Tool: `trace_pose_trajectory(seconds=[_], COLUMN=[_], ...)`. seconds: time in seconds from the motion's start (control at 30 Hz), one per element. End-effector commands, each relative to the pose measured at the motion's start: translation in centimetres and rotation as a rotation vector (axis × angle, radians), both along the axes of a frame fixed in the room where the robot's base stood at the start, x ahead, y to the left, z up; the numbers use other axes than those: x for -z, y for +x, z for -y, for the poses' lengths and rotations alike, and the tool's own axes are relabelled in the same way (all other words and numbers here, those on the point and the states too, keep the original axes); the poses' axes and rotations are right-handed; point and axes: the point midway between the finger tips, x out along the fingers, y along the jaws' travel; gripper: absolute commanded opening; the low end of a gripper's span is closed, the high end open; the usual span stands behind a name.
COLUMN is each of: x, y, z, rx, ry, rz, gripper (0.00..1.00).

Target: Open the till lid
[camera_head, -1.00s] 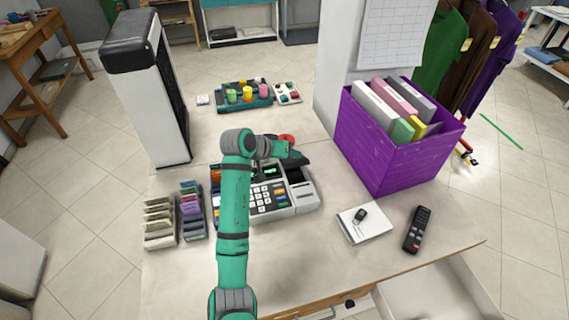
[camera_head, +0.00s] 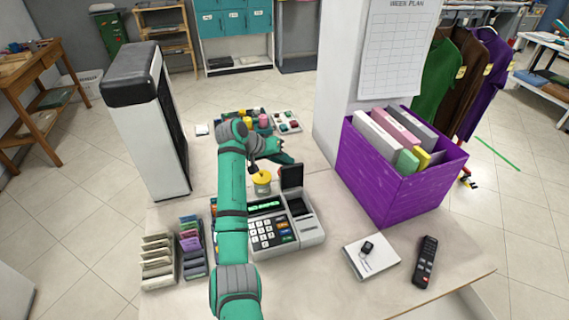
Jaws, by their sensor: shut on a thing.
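The till (camera_head: 285,235) is a light grey cash register with a keypad and a lit green display, standing on the counter. Its dark lid (camera_head: 292,177) stands raised at the back right, above an open dark compartment. My arm covers the till's left side.
A purple box of folders (camera_head: 390,185) stands right of the till. A white pad with a key fob (camera_head: 370,255) and a remote (camera_head: 425,262) lie at front right. Card holders (camera_head: 160,262) stand at left. A tray of spools is behind my arm.

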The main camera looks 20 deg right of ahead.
Motion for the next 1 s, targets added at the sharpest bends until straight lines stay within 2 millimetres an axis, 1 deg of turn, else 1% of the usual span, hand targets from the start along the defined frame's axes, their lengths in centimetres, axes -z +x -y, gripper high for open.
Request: trace_pose_trajectory(seconds=[0.07, 0.37, 0.93, 0.97, 1.0], x=[0.1, 0.7, 1.1, 1.1, 1.1], y=[0.5, 1.2, 1.5, 1.4, 1.4], z=[-0.2, -0.3, -0.6, -0.6, -0.6], rx=[-0.006, -0.012, -0.017, -0.016, -0.017], ry=[0.006, 0.005, 0.006, 0.005, 0.005], rz=[-0.043, -0.036, -0.039, -0.039, -0.04], gripper=[0.0, 0.0, 0.0, 0.21, 0.3])
